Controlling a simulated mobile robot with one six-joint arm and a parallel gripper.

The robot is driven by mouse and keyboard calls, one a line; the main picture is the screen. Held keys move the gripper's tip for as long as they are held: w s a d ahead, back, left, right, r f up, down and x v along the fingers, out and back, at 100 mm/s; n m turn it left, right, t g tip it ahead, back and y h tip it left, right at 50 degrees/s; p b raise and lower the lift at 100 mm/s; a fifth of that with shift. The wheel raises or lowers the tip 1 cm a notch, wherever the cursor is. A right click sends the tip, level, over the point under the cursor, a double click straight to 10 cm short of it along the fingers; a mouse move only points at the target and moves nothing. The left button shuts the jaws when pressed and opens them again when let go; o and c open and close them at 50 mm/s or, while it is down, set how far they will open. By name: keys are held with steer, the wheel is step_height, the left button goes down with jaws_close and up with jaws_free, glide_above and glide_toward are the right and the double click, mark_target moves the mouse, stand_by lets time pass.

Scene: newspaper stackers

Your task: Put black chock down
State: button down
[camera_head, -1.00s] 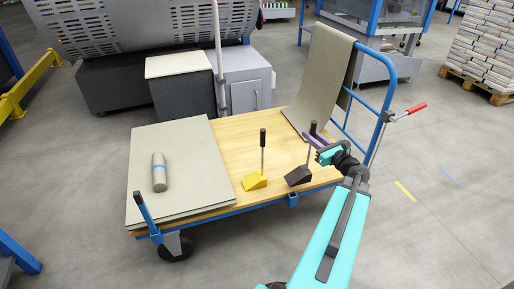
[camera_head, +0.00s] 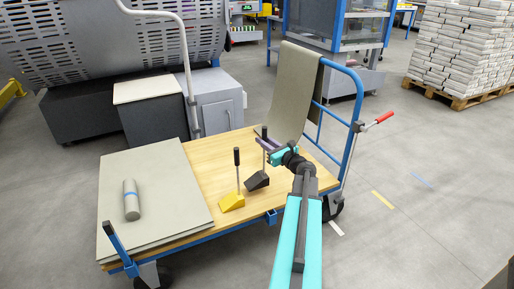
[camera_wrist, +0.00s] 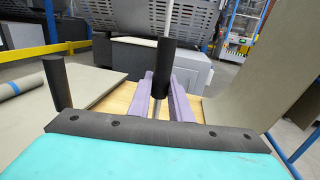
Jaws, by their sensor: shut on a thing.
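The black chock (camera_head: 257,181) has a dark wedge foot and an upright rod with a black handle. It is at the front of the wooden cart deck (camera_head: 215,160), right of the yellow chock (camera_head: 232,202). My gripper (camera_head: 268,145) is shut on its rod. In the wrist view the purple fingers (camera_wrist: 164,98) close around the metal rod just below the black handle (camera_wrist: 164,68). The wedge foot is hidden in the wrist view. It appears at or just above the deck; I cannot tell whether it touches. The yellow chock's dark handle (camera_wrist: 56,82) shows at left in the wrist view.
Grey sheets (camera_head: 150,190) with a rolled grey tube (camera_head: 131,200) cover the deck's left part. A grey sheet (camera_head: 292,90) hangs over the blue cart handle (camera_head: 357,105) at right. Bare wood lies behind the chocks. Cabinets stand behind the cart.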

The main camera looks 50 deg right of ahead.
steer(key=w, duration=0.4)
steer(key=shift+d+f+b, duration=0.15)
steer(key=shift+b, duration=0.15)
steer(key=shift+f+b, duration=0.8)
steer(key=shift+f, duration=1.05)
steer(key=c, duration=1.6)
jaws_free()
